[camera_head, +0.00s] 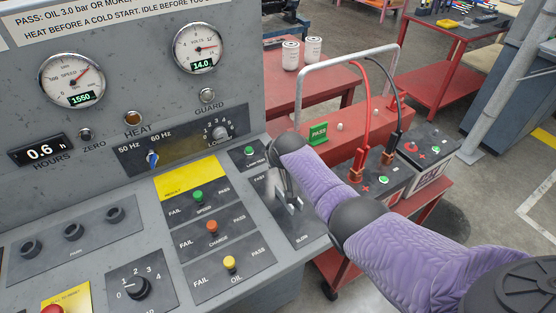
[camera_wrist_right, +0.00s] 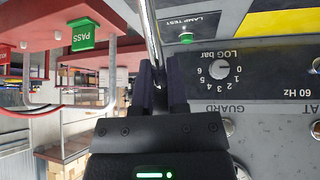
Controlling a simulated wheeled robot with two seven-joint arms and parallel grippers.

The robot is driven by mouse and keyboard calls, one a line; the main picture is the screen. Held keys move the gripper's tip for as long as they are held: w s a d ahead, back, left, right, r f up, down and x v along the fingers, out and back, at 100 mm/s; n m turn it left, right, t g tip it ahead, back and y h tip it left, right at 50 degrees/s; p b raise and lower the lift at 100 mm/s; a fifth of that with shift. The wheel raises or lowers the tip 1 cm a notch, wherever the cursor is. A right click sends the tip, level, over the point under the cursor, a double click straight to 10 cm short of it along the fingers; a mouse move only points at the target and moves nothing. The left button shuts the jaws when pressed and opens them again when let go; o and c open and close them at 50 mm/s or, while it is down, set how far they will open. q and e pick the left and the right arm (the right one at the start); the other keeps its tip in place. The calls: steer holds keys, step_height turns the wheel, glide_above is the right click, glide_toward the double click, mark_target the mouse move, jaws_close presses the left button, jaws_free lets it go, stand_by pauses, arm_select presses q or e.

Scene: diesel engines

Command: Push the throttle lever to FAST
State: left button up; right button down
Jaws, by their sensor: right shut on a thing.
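The throttle lever's panel (camera_head: 303,238) lies at the console's right edge in the head view, with SLOW printed at its near end. My right gripper (camera_head: 283,182) is over this panel, mostly hidden behind my wrist. In the right wrist view the throttle lever (camera_wrist_right: 151,42) is a shiny metal rod that runs down to my right gripper (camera_wrist_right: 163,88). The dark fingers are shut on the lever. My left gripper is in neither view.
The speed gauge (camera_head: 71,81) reads 1550. The lamp test panel (camera_head: 249,154) and the speed, charge and oil switches lie left of the lever. A red bench with batteries (camera_head: 383,179) and a PASS sign (camera_head: 318,133) stands beyond my arm.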

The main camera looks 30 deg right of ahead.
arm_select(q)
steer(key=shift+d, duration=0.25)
arm_select(e)
steer(key=shift+w+r, duration=0.25)
steer(key=shift+r, duration=0.1)
steer(key=c, duration=0.8)
jaws_free()
steer(key=shift+d, duration=0.15)
steer(key=o, duration=0.3)
steer(key=shift+w+f, duration=0.25)
steer(key=shift+w, duration=0.05)
steer(key=shift+o, duration=0.2)
steer(key=shift+s, duration=0.25)
arm_select(q)
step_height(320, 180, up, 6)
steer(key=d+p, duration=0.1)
steer(key=p, duration=0.5)
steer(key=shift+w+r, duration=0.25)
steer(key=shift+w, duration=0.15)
arm_select(e)
steer(key=v, duration=0.9)
steer(key=shift+s+r, duration=0.2)
steer(key=shift+r, duration=0.15)
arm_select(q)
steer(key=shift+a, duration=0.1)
arm_select(e)
steer(key=shift+a, duration=0.25)
